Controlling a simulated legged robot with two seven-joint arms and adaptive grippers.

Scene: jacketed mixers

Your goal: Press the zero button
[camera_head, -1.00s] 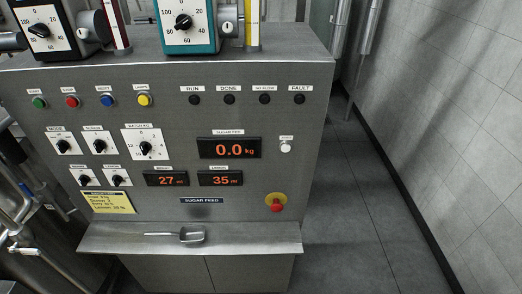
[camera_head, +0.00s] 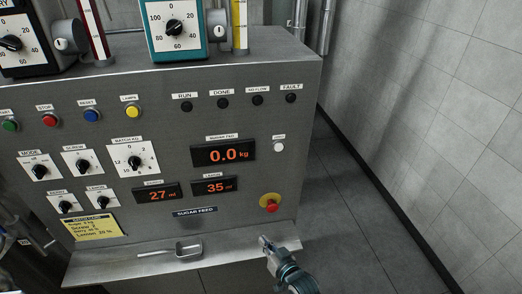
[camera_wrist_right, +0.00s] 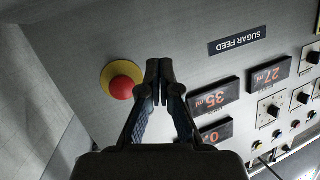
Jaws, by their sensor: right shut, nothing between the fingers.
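The zero button (camera_head: 279,148) is a small white round button under a small label on the grey panel, right of the red 0.0 kg sugar display (camera_head: 223,152). My right gripper (camera_head: 266,243) comes in from the bottom of the head view. It is shut and empty, below the red emergency stop and in front of the shelf, well below the zero button. In the right wrist view, its closed fingertips (camera_wrist_right: 159,68) point at the panel beside the emergency stop. The zero button does not show there. My left gripper is not in view.
The red emergency stop (camera_head: 270,203) on its yellow base lies between the gripper and the zero button in the head view. A metal shelf (camera_head: 105,266) with a scoop (camera_head: 188,248) juts out below. Open floor lies to the right.

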